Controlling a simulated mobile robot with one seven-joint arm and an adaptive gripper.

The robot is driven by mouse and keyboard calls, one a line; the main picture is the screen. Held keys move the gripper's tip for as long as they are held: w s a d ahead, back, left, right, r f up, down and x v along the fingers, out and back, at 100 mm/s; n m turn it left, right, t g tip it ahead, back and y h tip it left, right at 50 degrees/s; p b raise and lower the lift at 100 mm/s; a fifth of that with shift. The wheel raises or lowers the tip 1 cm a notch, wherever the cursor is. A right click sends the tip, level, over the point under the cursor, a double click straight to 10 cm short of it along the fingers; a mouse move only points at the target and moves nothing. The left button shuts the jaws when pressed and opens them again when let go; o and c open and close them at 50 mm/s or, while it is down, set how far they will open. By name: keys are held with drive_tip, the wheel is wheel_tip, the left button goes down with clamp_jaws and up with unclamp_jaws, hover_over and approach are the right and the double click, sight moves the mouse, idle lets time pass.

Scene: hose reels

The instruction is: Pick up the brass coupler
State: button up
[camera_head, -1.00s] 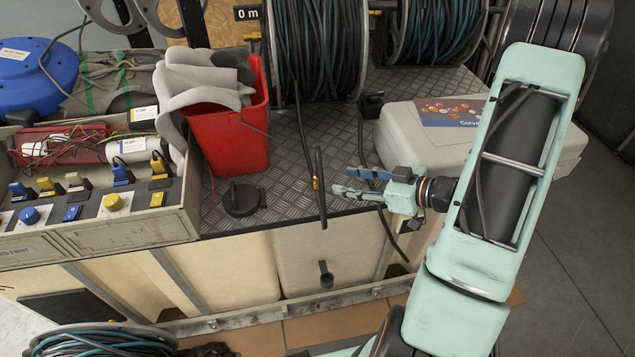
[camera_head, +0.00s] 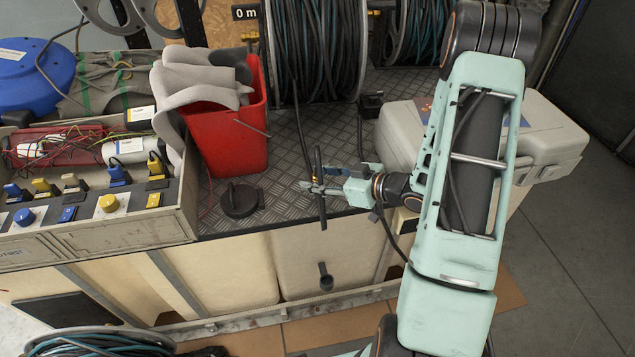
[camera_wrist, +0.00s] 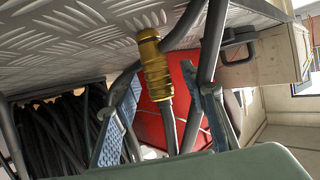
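The brass coupler (camera_wrist: 154,68) is a ribbed gold-coloured fitting on a dark hose, seen in the wrist view between my two fingers. In the head view it is mostly hidden at my fingertips, on the thin dark hose piece (camera_head: 322,211) near the front edge of the metal deck. My gripper (camera_head: 320,179) reaches in from the right, with its fingers on either side of the hose. In the wrist view my gripper (camera_wrist: 159,85) is open, with visible gaps between the coupler and both fingers.
A red bucket (camera_head: 232,140) with grey cloth stands left of my gripper, and a black round cap (camera_head: 240,199) lies before it. Hose reels (camera_head: 318,50) stand behind. A pale case (camera_head: 550,125) is at the right, partly behind my arm. A socket box (camera_head: 95,225) stands at the left.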

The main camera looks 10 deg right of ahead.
drive_tip(key=shift+c, duration=0.7)
clamp_jaws()
drive_tip(key=shift+r, duration=0.1)
